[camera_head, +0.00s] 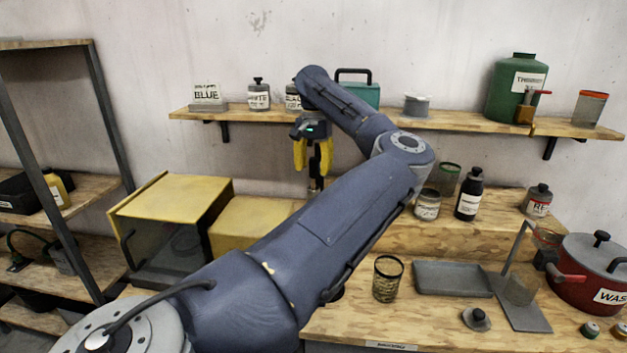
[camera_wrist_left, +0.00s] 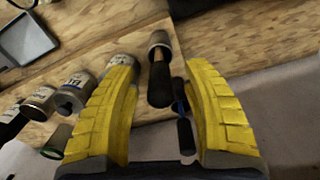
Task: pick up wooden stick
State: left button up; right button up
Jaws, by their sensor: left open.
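My left gripper (camera_head: 312,170) is open, with its yellow fingers pointing down above the back of the workbench. Neither finger visibly grips anything. My right gripper is not in view.
A yellow cabinet (camera_head: 172,195) stands left of the gripper. A wall shelf (camera_head: 450,122) with bottles runs behind. Jars and a black bottle (camera_head: 468,195) stand to the right. A mesh cup (camera_head: 387,278), a grey tray (camera_head: 453,279) and a red pot (camera_head: 592,275) occupy the bench.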

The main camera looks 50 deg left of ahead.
pick_arm(q)
jog(key=shift+f, duration=0.65)
jog(key=shift+c, duration=0.5)
grip_shut()
